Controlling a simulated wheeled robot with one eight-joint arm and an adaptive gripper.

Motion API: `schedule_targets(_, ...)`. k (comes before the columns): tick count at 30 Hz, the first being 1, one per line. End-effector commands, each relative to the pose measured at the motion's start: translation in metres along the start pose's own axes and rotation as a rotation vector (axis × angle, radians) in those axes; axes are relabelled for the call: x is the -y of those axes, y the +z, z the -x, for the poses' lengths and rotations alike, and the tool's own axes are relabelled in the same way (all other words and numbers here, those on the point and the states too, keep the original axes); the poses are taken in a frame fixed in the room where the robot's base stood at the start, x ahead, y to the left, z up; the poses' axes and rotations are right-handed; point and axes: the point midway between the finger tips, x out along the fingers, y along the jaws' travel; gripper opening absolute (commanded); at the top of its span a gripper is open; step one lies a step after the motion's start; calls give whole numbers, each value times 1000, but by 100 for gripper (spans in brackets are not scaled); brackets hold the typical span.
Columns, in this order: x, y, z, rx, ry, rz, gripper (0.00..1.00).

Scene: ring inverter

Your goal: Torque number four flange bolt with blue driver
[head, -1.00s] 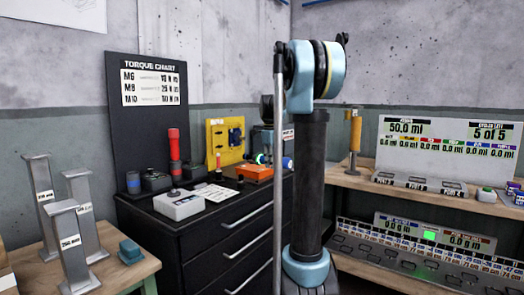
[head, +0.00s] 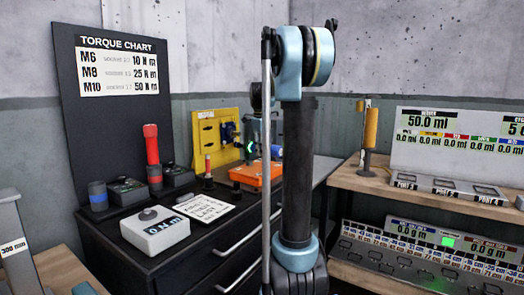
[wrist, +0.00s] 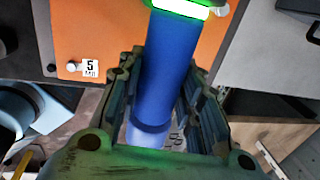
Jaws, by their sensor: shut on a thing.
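The blue driver (wrist: 168,65) fills the middle of the wrist view, with a glowing green ring at its upper end. My gripper (wrist: 160,95) is shut around its blue body. In the head view, the driver's blue end (head: 277,151) and green glow show beside my arm, above the orange block (head: 256,174). The orange block also shows in the wrist view (wrist: 105,35), behind the driver, with a label "5" and a small pale bolt-like knob (wrist: 72,67) next to it. I cannot make out a number four bolt. The driver's tip is not clearly visible.
A red driver (head: 152,150) stands upright on the black cabinet. A blue-topped cylinder (head: 98,195), a white meter box (head: 155,232) and a printed card (head: 208,207) are nearby. A yellow panel (head: 207,148) stands behind. The torque chart (head: 118,80) is at left.

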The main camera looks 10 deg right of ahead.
Motion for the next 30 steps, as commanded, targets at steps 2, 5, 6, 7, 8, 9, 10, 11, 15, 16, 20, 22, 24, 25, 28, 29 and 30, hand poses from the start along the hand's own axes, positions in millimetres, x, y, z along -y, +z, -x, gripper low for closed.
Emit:
schedule_targets(2, 0, 0, 0, 0, 0, 0, 0)
schedule_targets(5, 0, 0, 0, 0, 0, 0, 0)
schedule_targets(6, 0, 0, 0, 0, 0, 0, 0)
schedule_targets(7, 0, 0, 0, 0, 0, 0, 0)
schedule_targets(8, 0, 0, 0, 0, 0, 0, 0)
schedule_targets(9, 0, -1, 0, 1, -1, 0, 0)
schedule_targets(10, 0, -1, 1, 1, -1, 0, 0)
schedule_targets(11, 0, -2, 1, 2, -2, 0, 0)
schedule_targets(15, 1, 5, 1, 2, -2, 1, 0)
schedule_targets(16, 1, 7, 1, 2, -2, 1, 0)
schedule_targets(20, 0, 16, 0, 2, -2, 2, 0)
schedule_targets(22, 0, 21, 0, 2, -2, 2, 0)
schedule_targets(24, 0, 26, 0, 2, -2, 1, 0)
schedule_targets(25, 0, 28, 0, 2, -2, 1, 0)
schedule_targets(28, 0, 36, 0, 2, -2, 2, 0)
schedule_targets(29, 0, 38, 0, 3, -2, 2, 0)
schedule_targets(30, 0, 41, 0, 2, -2, 2, 0)
